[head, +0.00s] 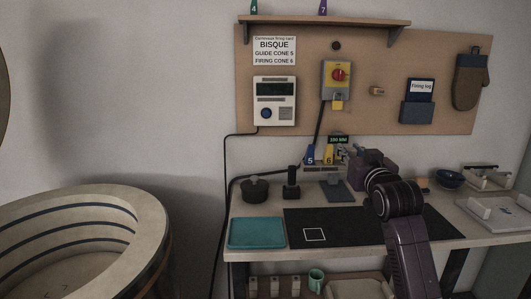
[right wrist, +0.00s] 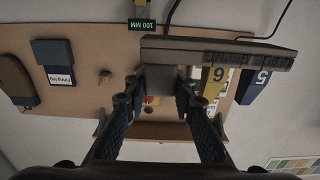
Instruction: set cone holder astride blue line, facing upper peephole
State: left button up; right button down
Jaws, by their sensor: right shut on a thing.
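The cone holder is a grey bar (right wrist: 225,52) in the right wrist view, with a yellow cone marked 6 (right wrist: 215,82) and a blue cone marked 5 (right wrist: 254,85). In the head view the blue cone (head: 310,154) and yellow cone (head: 328,154) show above the back of the bench. My right gripper (right wrist: 163,80) is shut on the holder's grey middle part. In the head view this gripper (head: 352,158) is partly hidden by its own wrist. I cannot make out the blue line or the upper peephole. My left gripper is out of view.
A striped round kiln (head: 130,215) stands at the left. A pegboard (head: 310,100) with a controller hangs behind.

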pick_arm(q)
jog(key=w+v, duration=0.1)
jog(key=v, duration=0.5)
pick_arm(e)
jog(key=shift+r, duration=0.1)
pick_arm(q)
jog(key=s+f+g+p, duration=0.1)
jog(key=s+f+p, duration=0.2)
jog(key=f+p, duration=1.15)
pick_arm(e)
jog(key=s+a+f+b, duration=0.2)
jog(key=s+f+b, duration=0.1)
jog(key=s+f, duration=0.4)
jog(key=s+a+f+b, duration=0.3)
jog(key=s+f, duration=0.1)
jog(key=s, duration=0.5)
pick_arm(q)
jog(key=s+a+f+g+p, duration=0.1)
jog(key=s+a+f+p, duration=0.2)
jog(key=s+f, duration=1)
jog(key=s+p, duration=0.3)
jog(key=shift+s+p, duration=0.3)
jog(key=shift+p, duration=0.05)
pick_arm(e)
jog(key=s+d, duration=0.1)
jog(key=s, duration=2.4)
jog(key=shift+s+r+h, duration=0.15)
jog(key=shift+s+h, duration=0.15)
jog(key=shift+s, duration=0.05)
